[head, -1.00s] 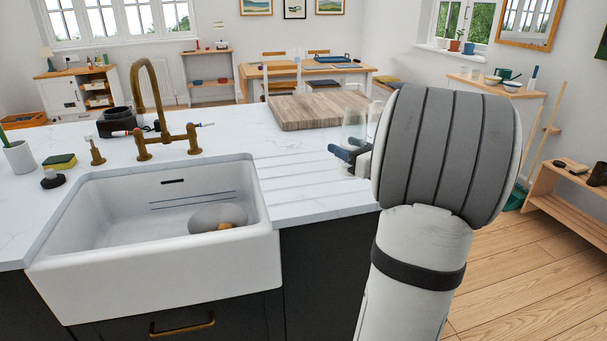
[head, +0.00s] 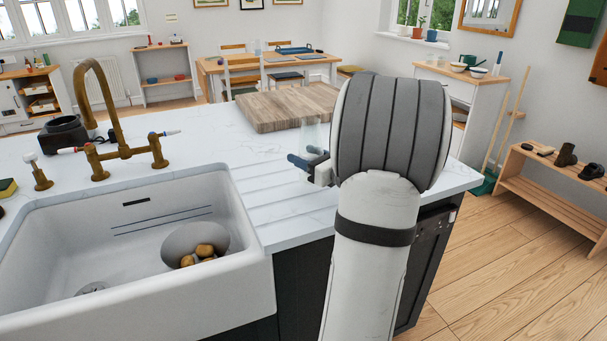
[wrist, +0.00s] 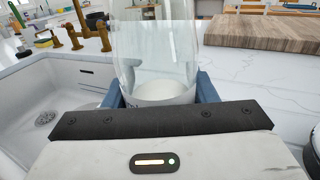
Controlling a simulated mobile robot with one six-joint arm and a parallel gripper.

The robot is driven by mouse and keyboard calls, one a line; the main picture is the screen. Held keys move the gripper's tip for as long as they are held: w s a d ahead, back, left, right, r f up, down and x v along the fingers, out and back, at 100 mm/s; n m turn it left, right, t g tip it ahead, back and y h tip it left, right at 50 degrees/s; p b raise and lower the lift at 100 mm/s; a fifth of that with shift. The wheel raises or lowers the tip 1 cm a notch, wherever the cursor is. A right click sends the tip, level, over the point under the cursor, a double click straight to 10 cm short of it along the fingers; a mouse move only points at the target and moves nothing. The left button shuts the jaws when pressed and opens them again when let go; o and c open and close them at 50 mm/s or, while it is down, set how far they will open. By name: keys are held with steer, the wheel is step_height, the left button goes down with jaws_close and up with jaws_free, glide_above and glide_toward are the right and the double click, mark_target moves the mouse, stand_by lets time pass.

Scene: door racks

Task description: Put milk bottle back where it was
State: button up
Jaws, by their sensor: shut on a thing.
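The milk bottle (wrist: 155,60) is clear glass with a little white at its bottom in the wrist view. My gripper (wrist: 160,92) is shut on it, with a blue finger on each side. In the head view the bottle (head: 316,135) shows faintly beside my gripper (head: 306,163), above the ribbed drainer part of the worktop. My arm hides part of the gripper there. I cannot tell whether the bottle's base touches the worktop.
A white sink (head: 140,245) with a grey bowl (head: 194,240) of brown items is at left. A brass tap (head: 105,120) rises behind it. A wooden board (head: 285,108) lies on the worktop (head: 225,135) behind the bottle. A low wooden rack (head: 550,190) stands at right.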

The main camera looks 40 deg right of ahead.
steer(key=shift+s+f, duration=0.1)
steer(key=shift+f, duration=1.85)
steer(key=shift+f+b, duration=0.1)
steer(key=shift+b, duration=0.2)
steer(key=o, duration=1.4)
steer(key=shift+c, duration=0.2)
